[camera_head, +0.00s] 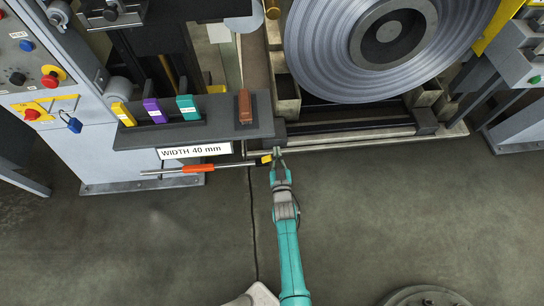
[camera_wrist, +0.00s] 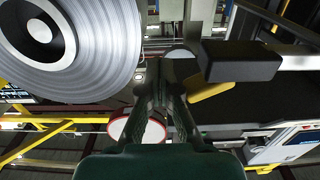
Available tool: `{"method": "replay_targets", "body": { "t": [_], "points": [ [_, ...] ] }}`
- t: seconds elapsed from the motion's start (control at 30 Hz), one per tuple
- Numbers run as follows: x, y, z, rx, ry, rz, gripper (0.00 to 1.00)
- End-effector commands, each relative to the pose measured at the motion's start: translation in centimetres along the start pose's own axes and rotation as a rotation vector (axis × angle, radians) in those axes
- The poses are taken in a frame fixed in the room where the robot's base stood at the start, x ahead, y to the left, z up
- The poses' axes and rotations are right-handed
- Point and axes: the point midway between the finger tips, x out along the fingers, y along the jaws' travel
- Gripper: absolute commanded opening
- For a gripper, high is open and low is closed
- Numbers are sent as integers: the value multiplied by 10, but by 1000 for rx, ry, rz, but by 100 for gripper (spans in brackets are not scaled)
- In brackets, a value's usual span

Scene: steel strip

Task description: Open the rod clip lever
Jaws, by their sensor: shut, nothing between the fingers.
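A thin rod (camera_head: 228,165) with an orange sleeve (camera_head: 198,169) runs level below the shelf marked "WIDTH 40 mm". At its right end is a small dark clip with a yellow part (camera_head: 266,159), which looks like the lever. My gripper (camera_head: 277,152) is shut and empty, just right of the yellow part. In the wrist view, the yellow part (camera_wrist: 210,92) shows right of my gripper (camera_wrist: 165,66), partly behind a dark block (camera_wrist: 240,63). Whether my fingers touch the lever I cannot tell.
A large steel coil (camera_head: 325,50) stands behind to the right. The dark shelf (camera_head: 215,125) holds yellow, purple and teal tags and a brown block (camera_head: 245,106). A control panel (camera_head: 35,75) is at the left. The floor (camera_head: 150,240) in front is mostly clear.

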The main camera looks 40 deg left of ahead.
Motion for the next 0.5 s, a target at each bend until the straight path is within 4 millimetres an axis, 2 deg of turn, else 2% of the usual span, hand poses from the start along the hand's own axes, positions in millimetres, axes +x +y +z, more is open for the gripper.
{"method": "replay_targets", "body": {
  "t": [0.5],
  "points": [
    [0, -12, -1, 0, -1, -1, 0]
  ]
}}
